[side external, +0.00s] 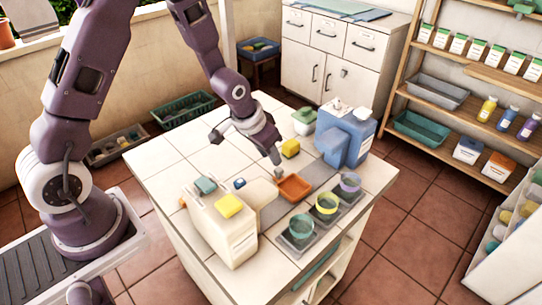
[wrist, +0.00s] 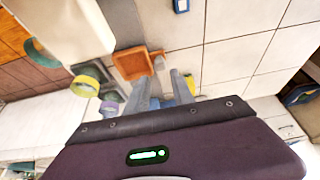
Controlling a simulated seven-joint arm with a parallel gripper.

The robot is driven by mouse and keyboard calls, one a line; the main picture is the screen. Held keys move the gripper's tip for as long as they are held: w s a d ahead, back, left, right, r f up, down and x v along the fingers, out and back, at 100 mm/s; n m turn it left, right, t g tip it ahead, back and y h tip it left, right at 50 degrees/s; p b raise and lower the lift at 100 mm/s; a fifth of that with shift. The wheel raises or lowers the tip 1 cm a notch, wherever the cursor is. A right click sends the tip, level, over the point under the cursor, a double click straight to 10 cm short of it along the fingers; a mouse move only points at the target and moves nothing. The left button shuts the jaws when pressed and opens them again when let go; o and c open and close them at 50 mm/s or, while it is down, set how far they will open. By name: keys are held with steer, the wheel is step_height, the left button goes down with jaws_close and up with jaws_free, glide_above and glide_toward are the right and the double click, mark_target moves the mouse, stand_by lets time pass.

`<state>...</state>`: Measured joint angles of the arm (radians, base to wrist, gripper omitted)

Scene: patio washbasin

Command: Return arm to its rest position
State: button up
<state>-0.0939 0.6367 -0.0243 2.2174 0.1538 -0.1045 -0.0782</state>
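My gripper (side external: 277,162) hangs over the white tiled counter, just above and behind the orange tray (side external: 294,188). In the wrist view its two fingers (wrist: 162,88) stand apart, and I see nothing held between them. The orange tray also shows in the wrist view (wrist: 132,64), beyond the fingertips and to the left. My arm reaches in from the left, bent high over the counter (side external: 163,152). Whether the fingertips touch anything is hard to tell.
Teal (side external: 301,228), yellow (side external: 327,204) and purple (side external: 350,184) rimmed cups line the right edge. The counter's back left is clear.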

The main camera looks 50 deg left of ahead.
steer(key=shift+r, duration=0.1)
steer(key=s+f+v, duration=0.1)
steer(key=s+v, duration=0.1)
steer(key=v, duration=1.7)
steer(key=s+d+r, duration=0.1)
steer(key=s+r, duration=0.2)
steer(key=s, duration=0.5)
steer(key=s+d+r+t, duration=0.1)
steer(key=s+r, duration=0.2)
steer(key=s, duration=0.5)
steer(key=shift+s+d, duration=0.2)
steer(key=shift+s, duration=0.1)
steer(key=shift+r, duration=0.15)
